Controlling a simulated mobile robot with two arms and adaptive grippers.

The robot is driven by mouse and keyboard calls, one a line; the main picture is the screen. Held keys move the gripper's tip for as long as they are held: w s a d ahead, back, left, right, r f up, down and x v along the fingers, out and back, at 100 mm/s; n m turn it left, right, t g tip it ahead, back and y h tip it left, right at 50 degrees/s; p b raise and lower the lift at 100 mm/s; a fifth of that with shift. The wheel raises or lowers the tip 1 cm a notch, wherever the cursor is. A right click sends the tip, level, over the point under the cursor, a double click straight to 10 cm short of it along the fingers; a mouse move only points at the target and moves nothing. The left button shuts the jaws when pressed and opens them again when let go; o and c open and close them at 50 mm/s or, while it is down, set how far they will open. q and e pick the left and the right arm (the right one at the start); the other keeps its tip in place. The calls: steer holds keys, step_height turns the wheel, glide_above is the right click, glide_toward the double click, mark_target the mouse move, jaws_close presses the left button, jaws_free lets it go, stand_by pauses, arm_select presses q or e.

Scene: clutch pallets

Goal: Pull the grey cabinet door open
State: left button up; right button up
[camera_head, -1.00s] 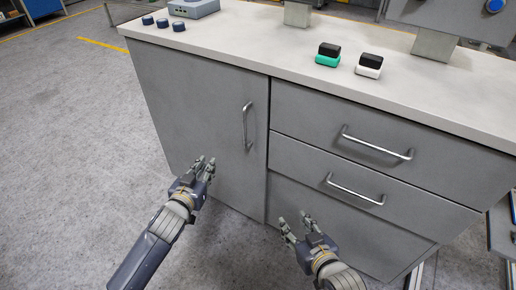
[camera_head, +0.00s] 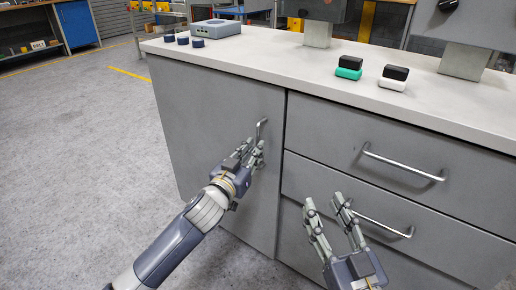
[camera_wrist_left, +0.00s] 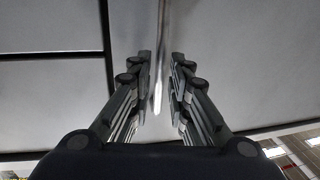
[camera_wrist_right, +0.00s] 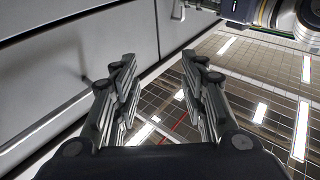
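The grey cabinet door (camera_head: 215,110) is on the left of the cabinet front and stands flush with it. Its upright metal handle (camera_head: 262,128) is near the door's right edge, its lower part hidden by my left gripper (camera_head: 252,152). In the left wrist view the handle (camera_wrist_left: 160,60) runs between the two fingers of my left gripper (camera_wrist_left: 160,75), with a visible gap on both sides. That gripper is open. My right gripper (camera_head: 327,203) is open and empty in front of the drawers; it also shows open in the right wrist view (camera_wrist_right: 158,68).
Two drawers with metal handles (camera_head: 402,162) (camera_head: 383,227) are right of the door. The countertop (camera_head: 280,62) holds a grey-blue box (camera_head: 216,28), several dark round pieces (camera_head: 183,40) and small green, white and black blocks (camera_head: 349,73). The floor (camera_head: 90,150) left of the cabinet is clear.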

arm_select(q)
steer(key=shift+b+x, duration=0.35)
steer(key=shift+x, duration=1.35)
arm_select(e)
steer(key=shift+s+a+r+t+y, duration=0.1)
steer(key=shift+s+r+t+y, duration=0.1)
steer(key=shift+r+t, duration=0.4)
steer(key=shift+s+r+t+y, duration=0.2)
steer(key=shift+s+r+t, duration=0.05)
steer(key=shift+r, duration=0.6)
steer(key=shift+s+a+r+t+y, duration=0.1)
steer(key=shift+s+r+t+y, duration=0.1)
steer(key=shift+r+t, duration=0.4)
steer(key=shift+r, duration=0.15)
arm_select(q)
jaws_close()
